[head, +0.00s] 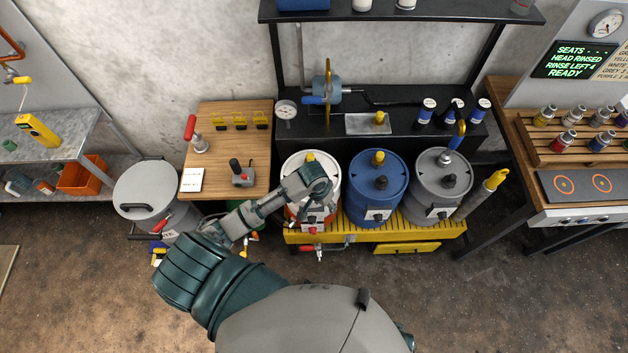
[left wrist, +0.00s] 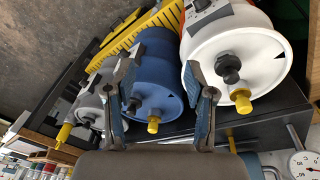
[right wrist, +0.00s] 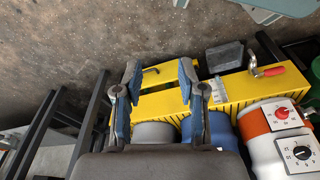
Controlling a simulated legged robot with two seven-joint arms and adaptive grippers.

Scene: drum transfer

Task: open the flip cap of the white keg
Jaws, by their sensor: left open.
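The white keg (head: 292,165) with an orange band stands at the left of the keg row, partly behind my left arm. The left wrist view shows the white keg's top (left wrist: 262,55) with a black knob (left wrist: 228,68) and a yellow cap (left wrist: 240,100). I cannot tell which of these is the flip cap. My left gripper (left wrist: 160,72) is open and empty. Its fingers frame the blue keg, with the right finger beside the white keg's edge. In the head view the left hand (head: 316,182) covers part of the white keg's lid. My right gripper (right wrist: 158,72) is open and empty.
The blue keg (head: 376,190) and grey keg (head: 425,205) stand close beside the white one on a yellow pallet (head: 355,235). A black shelf (head: 400,98) rises behind. A wooden table (head: 218,118) is at the left. The front floor (head: 500,290) is clear.

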